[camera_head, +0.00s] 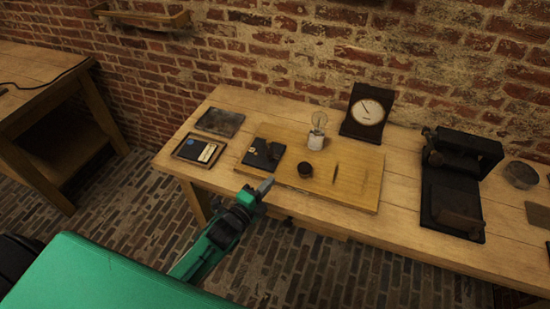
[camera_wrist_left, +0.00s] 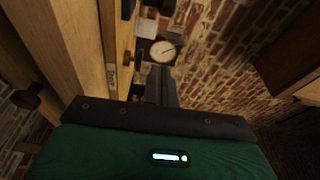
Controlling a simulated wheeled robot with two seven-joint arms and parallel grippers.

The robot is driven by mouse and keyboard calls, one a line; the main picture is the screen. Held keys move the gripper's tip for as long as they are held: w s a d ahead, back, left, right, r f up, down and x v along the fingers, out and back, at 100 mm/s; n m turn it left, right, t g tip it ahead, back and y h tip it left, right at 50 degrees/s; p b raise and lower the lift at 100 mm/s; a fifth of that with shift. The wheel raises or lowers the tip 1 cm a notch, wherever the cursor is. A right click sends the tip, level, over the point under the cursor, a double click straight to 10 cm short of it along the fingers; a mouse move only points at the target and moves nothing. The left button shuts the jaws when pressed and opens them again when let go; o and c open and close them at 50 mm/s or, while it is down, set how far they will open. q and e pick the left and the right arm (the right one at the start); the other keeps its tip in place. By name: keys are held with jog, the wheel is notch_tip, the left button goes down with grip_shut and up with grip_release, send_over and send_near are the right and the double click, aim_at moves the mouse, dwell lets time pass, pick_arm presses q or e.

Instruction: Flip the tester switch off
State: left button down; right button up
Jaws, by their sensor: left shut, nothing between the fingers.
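The tester is a light wooden board (camera_head: 352,199) on the bench, carrying a black box (camera_head: 263,154), a round black knob (camera_head: 305,169), a small thin dark piece (camera_head: 335,173) and a bulb on a white socket (camera_head: 316,137). I cannot tell which part is the switch or how it is set. My left gripper (camera_head: 266,186) is shut and empty, at the board's front left edge, apart from the knob. In the left wrist view its closed fingers (camera_wrist_left: 161,82) point toward the round gauge (camera_wrist_left: 163,51). My right gripper is not in view.
The gauge (camera_head: 367,111) stands behind the board. A dark framed card (camera_head: 198,150) and a dark slab (camera_head: 220,122) lie to the left. A black press-like device (camera_head: 459,180) stands to the right. Bare bench top (camera_head: 405,205) lies between it and the board. A brick wall is behind.

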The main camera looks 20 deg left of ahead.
pick_arm(q)
jog(key=shift+w, duration=0.1)
jog(key=shift+w+d+r, duration=0.1)
jog(key=shift+w, duration=0.15)
jog(key=p+x, duration=0.2)
jog(key=x, duration=0.7)
jog(key=shift+w+r+p, duration=0.1)
jog(key=shift+w+p, duration=0.15)
jog(key=shift+p, duration=0.05)
jog(key=a, duration=0.1)
jog(key=a+p, duration=0.1)
jog(key=a, duration=0.1)
jog(key=shift+s+a, duration=0.1)
jog(key=shift+s, duration=0.1)
jog(key=shift+a+f, duration=0.25)
jog(key=shift+a, duration=0.15)
jog(key=shift+a, duration=0.1)
